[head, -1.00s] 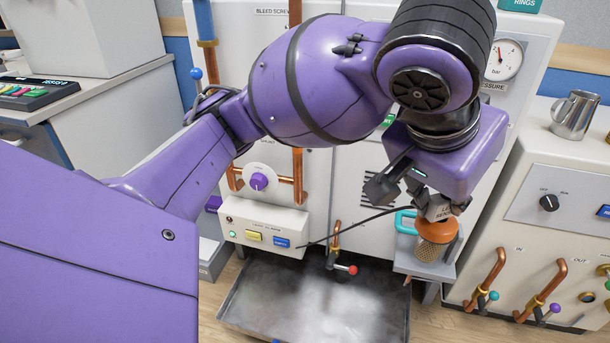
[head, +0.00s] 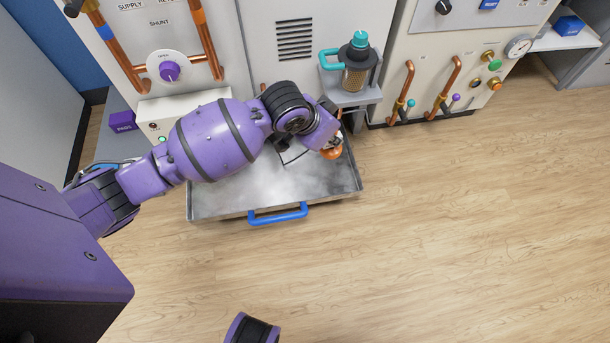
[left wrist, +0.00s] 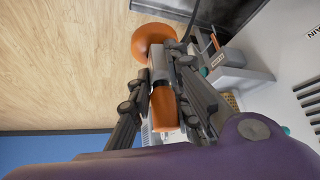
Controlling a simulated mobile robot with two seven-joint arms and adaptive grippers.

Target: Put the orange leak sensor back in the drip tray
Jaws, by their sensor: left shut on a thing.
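The orange leak sensor (head: 332,152) shows just below my left gripper (head: 331,139), which is shut on it. In the left wrist view the fingers (left wrist: 160,78) grip the sensor's grey middle, with its round orange end (left wrist: 153,38) beyond the fingertips and an orange grip (left wrist: 164,108) nearer the camera. A dark cable runs from it. The drip tray (head: 235,208) is a shallow metal pan on the floor with a blue front handle. In the head view the sensor overlaps the tray's right rear part; its height above it cannot be told. My right gripper is out of view.
A filter with a teal handle (head: 355,65) stands on a grey shelf (head: 350,98) behind the tray's right end. Copper pipes (head: 404,92) with valves stick out at the right. The wood floor (head: 450,240) in front and right is clear.

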